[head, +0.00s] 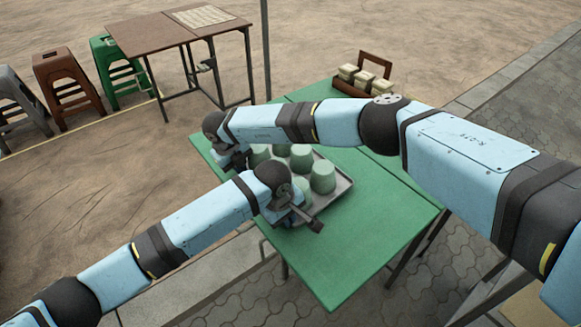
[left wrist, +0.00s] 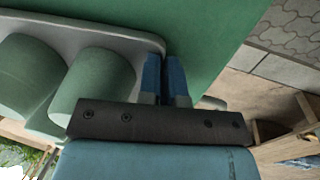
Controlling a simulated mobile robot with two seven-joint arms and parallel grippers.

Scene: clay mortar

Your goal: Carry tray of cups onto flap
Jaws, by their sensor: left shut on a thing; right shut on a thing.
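A grey tray (head: 335,194) carries several upturned mint-green cups (head: 323,177) and is over the green table (head: 345,250); I cannot tell whether it touches the top. My left gripper (head: 298,210) is shut on the tray's near edge. In the left wrist view, the left gripper's blue fingers (left wrist: 165,82) are at the pale tray's rim (left wrist: 125,36), beside a cup (left wrist: 103,82). My right gripper (head: 232,155) is shut on the tray's left end. Its fingertips and part of the tray are hidden. I cannot tell which panel is the flap.
A wooden carrier with small pale-lidded containers (head: 365,82) stands at the green table's far end. A brown folding table (head: 150,35) with a paper sheet and several stools (head: 68,85) stand behind. The green table's near end is clear.

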